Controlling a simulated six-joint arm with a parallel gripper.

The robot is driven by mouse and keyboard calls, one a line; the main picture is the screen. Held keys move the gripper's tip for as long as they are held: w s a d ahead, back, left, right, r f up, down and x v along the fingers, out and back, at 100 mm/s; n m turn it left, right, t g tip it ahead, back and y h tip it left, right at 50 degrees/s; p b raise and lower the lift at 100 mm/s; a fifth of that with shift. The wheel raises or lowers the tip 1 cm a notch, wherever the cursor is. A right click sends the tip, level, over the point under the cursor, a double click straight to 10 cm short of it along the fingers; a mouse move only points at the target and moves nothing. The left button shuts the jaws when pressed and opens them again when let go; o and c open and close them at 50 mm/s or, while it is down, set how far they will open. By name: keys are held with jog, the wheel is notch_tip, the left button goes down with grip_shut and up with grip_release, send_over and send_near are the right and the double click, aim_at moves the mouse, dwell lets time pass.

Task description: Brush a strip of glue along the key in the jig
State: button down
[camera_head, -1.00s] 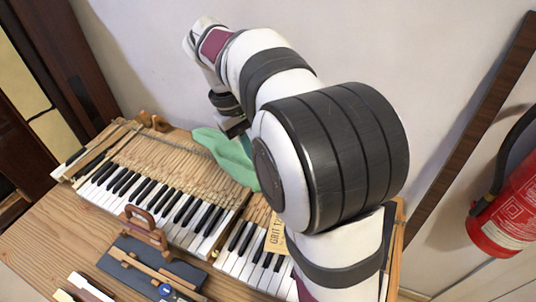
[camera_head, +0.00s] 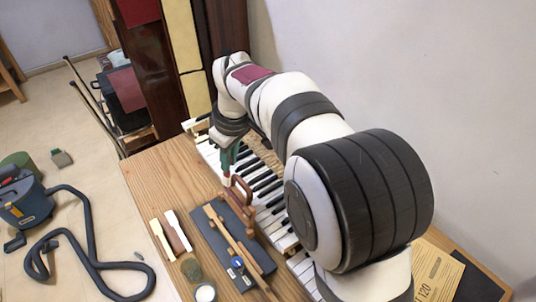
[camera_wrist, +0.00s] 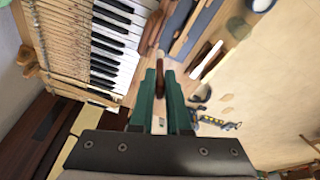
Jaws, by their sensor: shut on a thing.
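My gripper (camera_head: 229,163) has green fingers and points down near the front edge of the piano keys. In the wrist view its fingers (camera_wrist: 160,90) are shut on a slim brown and white thing (camera_wrist: 158,80), perhaps the brush; its tip is hard to make out. The dark jig (camera_head: 209,236) lies on the bench in front of the keys, with a long wooden key (camera_head: 222,228) in it. The jig also shows in the wrist view (camera_wrist: 181,45). My gripper is apart from the jig, beyond its far end.
A brown wooden clamp (camera_head: 236,205) stands between jig and keyboard (camera_head: 262,183). White-tipped keys (camera_head: 160,238) lie left of the jig. An olive jar (camera_head: 191,269) and a white-topped jar (camera_head: 205,292) stand near the front. A blue vacuum (camera_head: 22,203) is on the floor.

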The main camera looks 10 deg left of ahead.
jog(key=a+f+m+t, duration=0.1)
jog(key=a+f+m, duration=0.2)
jog(key=a+f, duration=0.3)
jog(key=shift+s+a+f+y, duration=0.35)
jog(key=shift+s+f, duration=0.1)
jog(key=shift+f, duration=1.6)
jog(key=shift+f, duration=0.8)
jog(key=shift+s+d, duration=5.05)
jog(key=shift+d, duration=0.05)
jog(key=w+a, duration=1)
jog(key=shift+a, duration=0.1)
notch_tip(320, 180, up, 6)
